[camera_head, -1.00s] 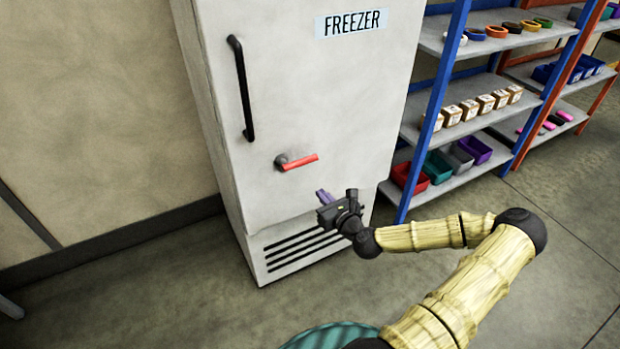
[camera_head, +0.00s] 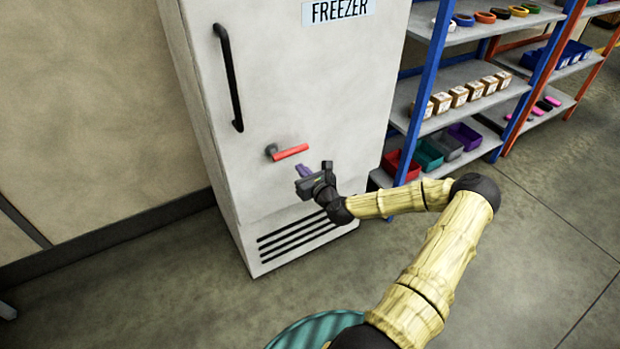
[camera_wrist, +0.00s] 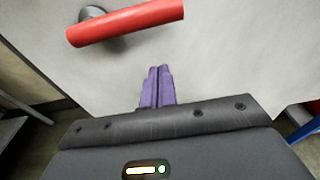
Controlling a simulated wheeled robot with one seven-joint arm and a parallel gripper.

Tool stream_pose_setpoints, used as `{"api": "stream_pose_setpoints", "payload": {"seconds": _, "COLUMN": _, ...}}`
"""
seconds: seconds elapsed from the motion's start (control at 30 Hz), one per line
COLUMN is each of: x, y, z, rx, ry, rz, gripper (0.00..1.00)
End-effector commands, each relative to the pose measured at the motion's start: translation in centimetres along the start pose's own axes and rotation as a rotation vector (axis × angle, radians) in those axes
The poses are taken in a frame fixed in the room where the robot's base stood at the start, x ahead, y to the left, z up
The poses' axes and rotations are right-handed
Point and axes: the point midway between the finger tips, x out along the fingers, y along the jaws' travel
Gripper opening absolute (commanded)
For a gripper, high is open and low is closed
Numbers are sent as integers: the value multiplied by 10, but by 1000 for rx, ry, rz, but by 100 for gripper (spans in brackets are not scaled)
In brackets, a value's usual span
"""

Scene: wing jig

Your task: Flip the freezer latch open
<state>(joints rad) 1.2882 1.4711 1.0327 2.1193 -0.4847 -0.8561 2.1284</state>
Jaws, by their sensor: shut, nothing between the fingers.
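The white freezer (camera_head: 280,90) stands upright with its door shut. Its red latch (camera_head: 291,152) lies nearly level on the door, running right from a dark round pivot. In the wrist view the latch (camera_wrist: 125,25) crosses the top left, with its grey pivot (camera_wrist: 92,13) behind it. My gripper (camera_head: 303,170) is just below the latch's right end, in front of the door, and looks apart from it. Its purple fingers (camera_wrist: 157,86) are together and empty, pointing toward the door below the red bar.
A long black handle (camera_head: 228,78) is on the door's left side, above the latch. A blue-posted shelf (camera_head: 465,75) with boxes, bins and tape rolls stands close to the freezer's right. Vent slots (camera_head: 295,240) are low on the freezer. The floor in front is open.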

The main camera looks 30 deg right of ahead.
Motion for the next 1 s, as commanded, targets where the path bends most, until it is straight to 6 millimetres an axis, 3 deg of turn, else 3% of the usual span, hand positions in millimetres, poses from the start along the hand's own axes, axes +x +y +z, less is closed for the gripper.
{"api": "stream_pose_setpoints", "payload": {"seconds": 0.13, "x": 23, "y": 1, "z": 0, "rx": -3, "ry": 0, "rz": 2, "gripper": 0}}
{"api": "stream_pose_setpoints", "payload": {"seconds": 0.47, "x": 8, "y": 0, "z": 36, "rx": -2, "ry": -1, "rz": 0, "gripper": 0}}
{"api": "stream_pose_setpoints", "payload": {"seconds": 1.0, "x": 6, "y": -2, "z": 38, "rx": -4, "ry": 0, "rz": -3, "gripper": 0}}
